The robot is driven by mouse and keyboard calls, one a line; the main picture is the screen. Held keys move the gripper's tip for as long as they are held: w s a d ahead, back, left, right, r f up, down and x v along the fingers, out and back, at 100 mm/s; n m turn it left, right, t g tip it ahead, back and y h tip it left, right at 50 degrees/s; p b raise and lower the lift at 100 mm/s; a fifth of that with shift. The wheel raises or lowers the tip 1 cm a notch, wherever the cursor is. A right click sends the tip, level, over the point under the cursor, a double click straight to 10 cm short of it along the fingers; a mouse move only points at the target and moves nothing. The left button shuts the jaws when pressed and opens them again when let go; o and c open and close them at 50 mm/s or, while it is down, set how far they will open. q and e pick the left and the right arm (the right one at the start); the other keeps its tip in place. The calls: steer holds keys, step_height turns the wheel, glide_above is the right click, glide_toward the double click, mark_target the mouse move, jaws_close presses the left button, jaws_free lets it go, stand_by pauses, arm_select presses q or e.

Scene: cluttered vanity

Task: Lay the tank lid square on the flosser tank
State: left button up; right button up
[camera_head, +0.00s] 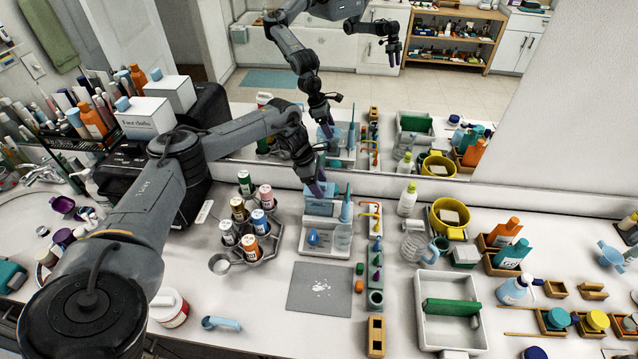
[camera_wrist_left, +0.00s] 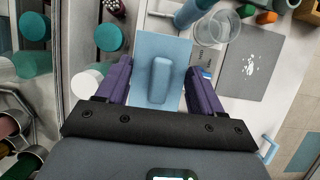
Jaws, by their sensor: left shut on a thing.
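The tank lid (camera_wrist_left: 146,50) is a flat light-blue plate with a raised rounded grip (camera_wrist_left: 161,80). In the left wrist view it lies between the purple fingers of my left gripper (camera_wrist_left: 158,78), which is shut on it. In the head view the left gripper (camera_head: 319,192) reaches down at the back of the counter, with the lid (camera_head: 313,188) at its tips. The white flosser unit (camera_head: 318,207) is directly below; I cannot tell whether the lid touches the tank or sits square. My right gripper shows only as a reflection.
A blue upright flosser handle (camera_head: 347,206) and a clear cup (camera_head: 343,238) are close by the unit. A mirror (camera_head: 400,130) rises behind. The grey mat (camera_head: 320,289) is clear except for white specks.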

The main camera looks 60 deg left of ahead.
arm_select(q)
steer(key=shift+f, duration=0.35)
steer(key=o, duration=1.1)
steer(key=b+v, duration=0.1)
steer(key=v, duration=0.9)
steer(key=shift+r+b, duration=0.3)
steer(key=shift+r, duration=0.1)
steer(key=shift+s+a, duration=0.1)
steer(key=shift+s, duration=0.05)
